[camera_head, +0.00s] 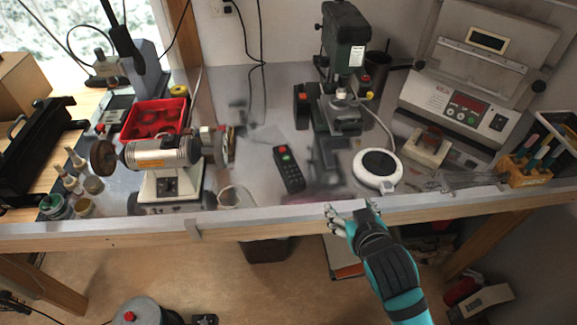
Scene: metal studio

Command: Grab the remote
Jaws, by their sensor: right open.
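The remote (289,169) is a dark handset with a red button near its top and small coloured buttons below. It lies on the metal bench top near the middle, left of the drill press base. My right gripper (348,209) is at the front edge of the bench, to the right of and nearer than the remote. Its fingers are spread and hold nothing, and it is apart from the remote. My left gripper is not in view.
A bench grinder (165,160) stands left of the remote, with a red tray (153,119) behind it. A drill press (345,70) stands behind to the right. A white round device (378,167) lies right of the remote. Bare bench surrounds the remote's front.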

